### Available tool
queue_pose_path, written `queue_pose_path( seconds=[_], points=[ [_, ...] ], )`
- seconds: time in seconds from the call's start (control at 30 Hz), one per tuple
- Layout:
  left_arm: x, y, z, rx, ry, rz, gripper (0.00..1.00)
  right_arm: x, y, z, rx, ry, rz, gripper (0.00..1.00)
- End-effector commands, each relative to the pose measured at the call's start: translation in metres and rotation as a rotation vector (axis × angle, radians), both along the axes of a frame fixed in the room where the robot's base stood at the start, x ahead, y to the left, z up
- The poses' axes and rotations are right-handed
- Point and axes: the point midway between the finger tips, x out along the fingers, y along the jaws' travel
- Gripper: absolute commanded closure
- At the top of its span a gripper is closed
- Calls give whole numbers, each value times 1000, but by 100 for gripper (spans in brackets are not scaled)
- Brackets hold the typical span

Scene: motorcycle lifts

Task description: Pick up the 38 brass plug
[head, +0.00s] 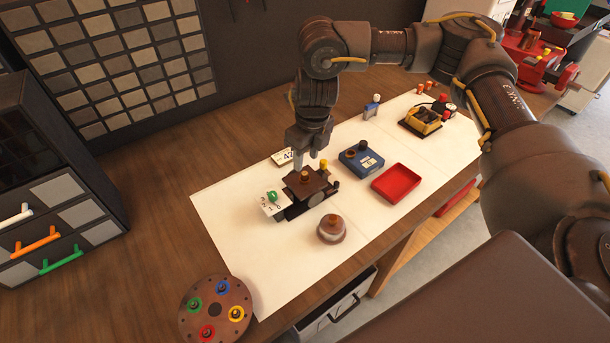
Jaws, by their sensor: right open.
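My right gripper (306,157) points down, open, just above a dark block fixture (310,190) on the white mat (240,240). A small brass-coloured plug (304,175) stands on top of the fixture, just below the fingertips; I cannot tell whether the fingers touch it. Another small yellow-brass piece (323,164) stands just right of the fingers. I cannot read a 38 on either piece. My left gripper is not in view.
A white block with a green knob (272,203) adjoins the fixture. A round brown pot (332,229), blue box (361,161) and red tray (396,184) stand nearby. A disc with coloured rings (216,311) lies front left. The mat's front left part is clear.

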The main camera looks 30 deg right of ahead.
Motion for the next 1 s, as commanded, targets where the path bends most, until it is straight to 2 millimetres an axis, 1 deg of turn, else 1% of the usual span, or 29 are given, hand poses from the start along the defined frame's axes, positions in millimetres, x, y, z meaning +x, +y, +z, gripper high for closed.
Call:
queue_pose_path(
  seconds=[0.07,0.17,0.33,0.4,0.5,0.6,0.8,0.87,1.0],
  points=[
    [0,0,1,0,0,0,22,0,0,-1,1,0,0,58],
    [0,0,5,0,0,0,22,-1,-1,-7,1,4,-3,58],
    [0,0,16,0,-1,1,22,-1,0,-28,2,5,-3,58],
    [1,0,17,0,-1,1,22,0,1,-38,2,4,-4,58],
    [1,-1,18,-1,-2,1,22,1,1,-47,2,3,-3,58],
    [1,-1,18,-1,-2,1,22,2,1,-51,0,0,-3,58],
    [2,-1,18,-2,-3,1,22,3,1,-52,0,0,-2,58],
    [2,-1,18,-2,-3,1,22,3,1,-52,0,0,-2,65],
    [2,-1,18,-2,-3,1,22,2,1,-52,0,0,-2,83]
  ],
)
